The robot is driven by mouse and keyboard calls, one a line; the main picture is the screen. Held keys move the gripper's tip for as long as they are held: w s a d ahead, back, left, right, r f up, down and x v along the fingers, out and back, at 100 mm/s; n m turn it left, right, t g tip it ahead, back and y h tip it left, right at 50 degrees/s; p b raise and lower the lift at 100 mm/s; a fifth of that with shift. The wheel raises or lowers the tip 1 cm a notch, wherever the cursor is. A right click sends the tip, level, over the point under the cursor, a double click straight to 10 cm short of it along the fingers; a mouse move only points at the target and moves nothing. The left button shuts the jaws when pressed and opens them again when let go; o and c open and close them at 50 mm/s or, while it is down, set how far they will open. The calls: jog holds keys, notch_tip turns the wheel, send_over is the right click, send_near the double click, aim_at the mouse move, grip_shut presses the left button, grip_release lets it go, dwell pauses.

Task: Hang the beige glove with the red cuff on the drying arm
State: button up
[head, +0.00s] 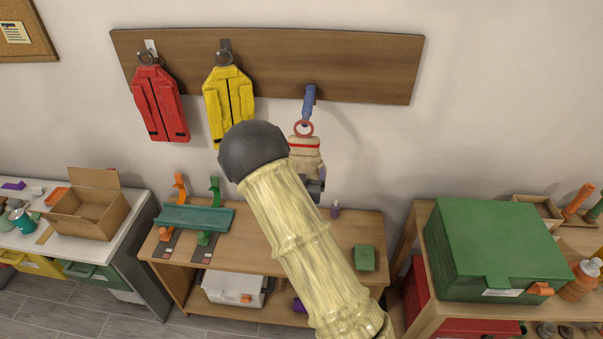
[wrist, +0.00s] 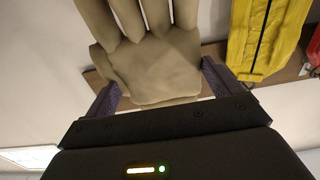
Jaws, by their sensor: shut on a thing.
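The beige glove (head: 305,158) hangs below the wall board, with a red band at its cuff and a red ring (head: 297,134) above it. The blue drying arm (head: 309,100) sticks out from the board. Its lower end overlaps the ring's top in the head view; I cannot tell whether the ring is around it or only in front. My gripper (head: 317,185) is shut on the glove at its lower part, partly hidden behind my arm. In the wrist view the glove (wrist: 155,65) lies between the two purple fingers of my gripper (wrist: 160,88); ring and cuff are not visible there.
A red garment (head: 160,104) and a yellow garment (head: 229,95) hang from hooks on the wooden board (head: 375,68), left of the drying arm. Below, a wooden bench (head: 340,225) carries a teal tray (head: 194,219) and a green block (head: 364,258). A green case (head: 495,248) stands at right.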

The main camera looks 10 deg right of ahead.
jog(key=shift+p+x, duration=0.45)
jog(key=shift+x, duration=1.2)
jog(key=shift+w+f+b, duration=0.15)
jog(key=shift+f+b, duration=0.2)
jog(key=shift+w+d+f+b, duration=0.25)
jog(key=shift+w+b, duration=0.2)
jog(key=shift+b, duration=0.3)
